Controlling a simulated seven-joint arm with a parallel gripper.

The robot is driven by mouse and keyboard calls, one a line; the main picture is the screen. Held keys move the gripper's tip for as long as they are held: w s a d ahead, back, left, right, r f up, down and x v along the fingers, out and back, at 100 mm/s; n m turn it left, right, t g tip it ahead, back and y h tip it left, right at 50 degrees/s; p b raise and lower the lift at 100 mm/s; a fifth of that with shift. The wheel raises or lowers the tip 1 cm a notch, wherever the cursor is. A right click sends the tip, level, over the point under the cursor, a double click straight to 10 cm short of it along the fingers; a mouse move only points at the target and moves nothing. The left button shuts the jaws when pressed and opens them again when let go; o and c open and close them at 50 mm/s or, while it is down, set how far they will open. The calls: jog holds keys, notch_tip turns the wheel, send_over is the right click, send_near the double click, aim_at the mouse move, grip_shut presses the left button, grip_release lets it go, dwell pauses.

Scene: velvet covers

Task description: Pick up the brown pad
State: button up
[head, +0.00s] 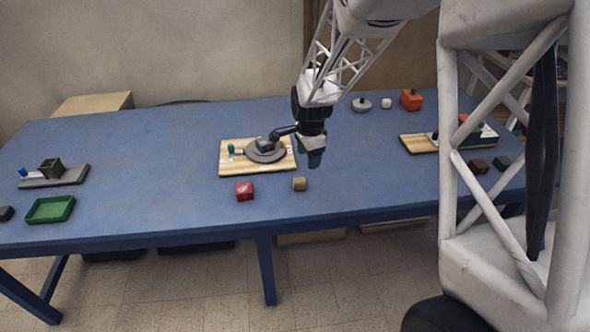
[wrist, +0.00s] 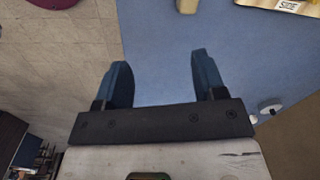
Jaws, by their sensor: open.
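A small dark brown flat block (head: 478,166) lies on the right part of the blue table, just left of a dark green block; it may be the brown pad, but I cannot tell for sure. A small tan block (head: 299,184) stands near the table's front edge, and a tan piece also shows at the top of the wrist view (wrist: 187,5). My gripper (head: 315,162) hangs above the table, right of the centre wooden board. In the wrist view my gripper (wrist: 163,72) is open, with only bare blue table between its fingers.
The wooden board (head: 230,167) holds a grey pan-like disc (head: 265,156). A red block (head: 244,191) lies in front. A second board (head: 415,144), a dark green block (head: 501,163) and an orange block (head: 411,99) are right. A green tray (head: 50,210) is far left.

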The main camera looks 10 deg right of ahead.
aim_at(301, 179)
jog(key=w+f+m, duration=0.1)
jog(key=f, duration=0.2)
jog(key=w+a+f+m, duration=0.1)
jog(key=w+f, duration=0.1)
jog(key=w+f+m, duration=0.1)
jog(key=w+f, duration=0.1)
jog(key=f, duration=0.1)
jog(key=shift+w+a+f, duration=0.15)
jog(key=shift+w+f, duration=0.1)
jog(key=shift+f, duration=0.05)
jog(key=shift+f, duration=1.3)
jog(key=shift+s+f, duration=0.15)
jog(key=shift+f, duration=2.45)
jog(key=c, duration=1.1)
jog(key=shift+o, duration=0.2)
jog(key=shift+r, duration=0.15)
